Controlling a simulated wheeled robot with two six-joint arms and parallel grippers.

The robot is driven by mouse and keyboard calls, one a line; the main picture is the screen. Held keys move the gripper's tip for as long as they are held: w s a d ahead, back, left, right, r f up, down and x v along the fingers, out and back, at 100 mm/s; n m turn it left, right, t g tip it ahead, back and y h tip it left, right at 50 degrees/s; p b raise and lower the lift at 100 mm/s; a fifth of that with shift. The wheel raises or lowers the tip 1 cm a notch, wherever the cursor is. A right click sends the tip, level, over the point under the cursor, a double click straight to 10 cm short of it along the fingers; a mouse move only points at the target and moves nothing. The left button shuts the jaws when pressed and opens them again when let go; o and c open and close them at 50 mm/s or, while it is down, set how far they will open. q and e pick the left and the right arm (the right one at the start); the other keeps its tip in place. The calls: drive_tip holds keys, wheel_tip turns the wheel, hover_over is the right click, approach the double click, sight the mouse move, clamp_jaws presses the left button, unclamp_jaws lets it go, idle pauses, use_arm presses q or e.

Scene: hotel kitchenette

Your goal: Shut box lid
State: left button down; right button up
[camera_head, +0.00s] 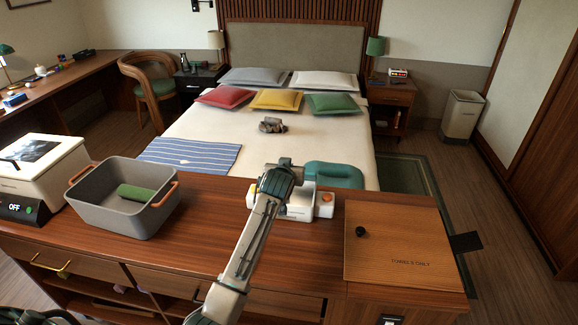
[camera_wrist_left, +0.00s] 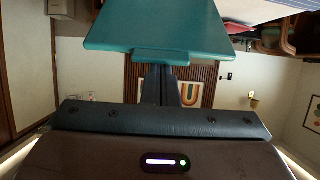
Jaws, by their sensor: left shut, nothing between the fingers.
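A small white box (camera_head: 297,207) with an orange button stands near the back edge of the wooden counter. Its teal lid (camera_head: 335,175) appears raised open at the back. The teal panel (camera_wrist_left: 157,25) fills the top of the left wrist view. My left gripper (camera_head: 290,166) is shut and empty, just left of the lid. In the left wrist view the fingers (camera_wrist_left: 165,85) point at the lid's edge; I cannot tell whether they touch it. My forearm hides part of the box. My right gripper is not in view.
A grey bin (camera_head: 120,221) with a green roll (camera_head: 136,193) and a white appliance (camera_head: 40,170) stand on the counter's left. A wooden panel (camera_head: 395,255) with a black knob (camera_head: 361,232) covers the right. A bed (camera_head: 250,140) lies beyond. The counter between bin and arm is clear.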

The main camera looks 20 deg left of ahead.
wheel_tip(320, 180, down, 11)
drive_tip(key=b, duration=1)
use_arm(q)
drive_tip(key=s+d+f+t+b, duration=0.1)
drive_tip(key=s+f+t, duration=0.3)
drive_tip(key=f, duration=0.6)
drive_tip(key=shift+s+d+y+b, duration=0.15)
drive_tip(key=shift+s+y+b, duration=0.25)
drive_tip(key=shift+s+b, duration=0.25)
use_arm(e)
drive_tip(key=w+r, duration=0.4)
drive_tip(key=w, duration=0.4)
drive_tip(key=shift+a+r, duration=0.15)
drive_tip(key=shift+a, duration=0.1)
use_arm(q)
wheel_tip(320, 180, up, 4)
drive_tip(key=p, duration=0.3)
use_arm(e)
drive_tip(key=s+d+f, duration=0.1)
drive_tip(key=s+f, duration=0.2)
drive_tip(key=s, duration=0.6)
use_arm(q)
drive_tip(key=s+d+f+b, duration=0.2)
drive_tip(key=s, duration=0.7)
drive_tip(key=shift+d+f, duration=0.2)
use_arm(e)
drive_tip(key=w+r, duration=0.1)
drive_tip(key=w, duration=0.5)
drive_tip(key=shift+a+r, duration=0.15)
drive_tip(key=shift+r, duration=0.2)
